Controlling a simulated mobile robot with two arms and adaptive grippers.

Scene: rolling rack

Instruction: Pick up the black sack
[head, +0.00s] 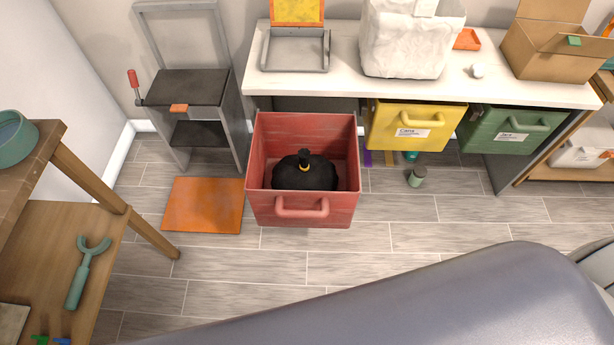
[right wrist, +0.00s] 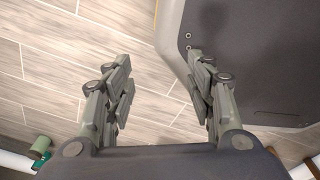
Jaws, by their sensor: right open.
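The black sack (head: 306,175) sits inside the open red drawer (head: 300,209), its neck upright with a yellow tie. The drawer is pulled out from under the white counter in the head view. The sack's lower part is hidden by the drawer's front wall. My right gripper (right wrist: 160,95) is open and empty in the right wrist view, above wood-plank floor. Neither the sack nor the red drawer shows in that view. My left gripper is in neither view.
The yellow drawer (head: 404,126) and green drawer (head: 513,129) stand right of the red one. An orange mat (head: 203,205) lies on the floor to the left, with a grey stand (head: 192,95) behind it. A small green jar (head: 417,176) stands on the floor. Floor before the red drawer is clear.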

